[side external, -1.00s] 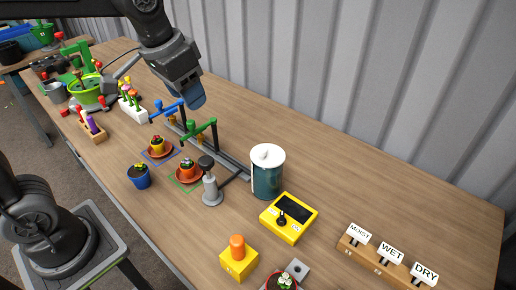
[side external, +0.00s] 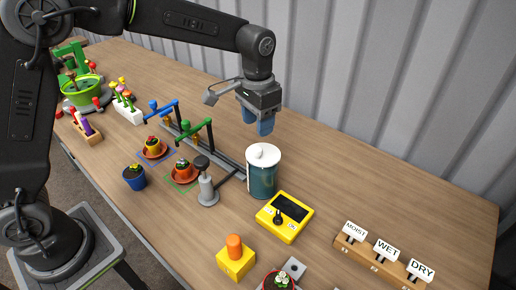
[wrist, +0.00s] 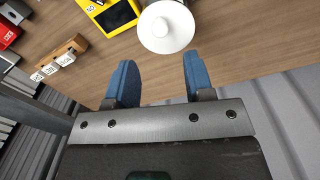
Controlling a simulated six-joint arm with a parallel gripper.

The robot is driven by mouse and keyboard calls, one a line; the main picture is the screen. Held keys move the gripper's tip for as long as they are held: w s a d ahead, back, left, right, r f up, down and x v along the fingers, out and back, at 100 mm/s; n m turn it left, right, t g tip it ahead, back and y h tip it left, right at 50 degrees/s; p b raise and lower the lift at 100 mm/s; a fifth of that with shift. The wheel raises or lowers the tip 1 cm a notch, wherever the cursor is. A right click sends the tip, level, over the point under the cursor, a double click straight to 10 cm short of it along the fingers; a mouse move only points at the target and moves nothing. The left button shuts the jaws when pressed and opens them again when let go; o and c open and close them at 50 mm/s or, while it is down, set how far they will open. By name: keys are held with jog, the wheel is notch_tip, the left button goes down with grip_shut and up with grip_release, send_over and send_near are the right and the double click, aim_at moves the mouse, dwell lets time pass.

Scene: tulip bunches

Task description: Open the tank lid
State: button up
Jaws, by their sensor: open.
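The tank (side external: 262,181) is a dark teal cylinder standing on the table. Its white lid (side external: 263,155) sits on top with a small round white knob (side external: 261,150). In the wrist view the lid (wrist: 166,38) shows from above, just beyond the fingertips. My gripper (side external: 265,131) has blue fingers pointing down. It is above and slightly behind the lid, apart from it. In the wrist view my gripper (wrist: 157,72) is open with nothing between its fingers.
A grey post with a dark knob (side external: 207,184) and a green-handled stand (side external: 195,137) are left of the tank. A yellow meter (side external: 285,216) is in front. A wooden sign holder (side external: 380,255) is at right. The corrugated wall (side external: 400,90) is behind; the table right of the tank is clear.

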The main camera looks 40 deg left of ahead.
aim_at(258, 148)
notch_tip(258, 148, down, 9)
jog(key=shift+r, duration=0.2)
jog(key=shift+c, duration=0.5)
grip_shut()
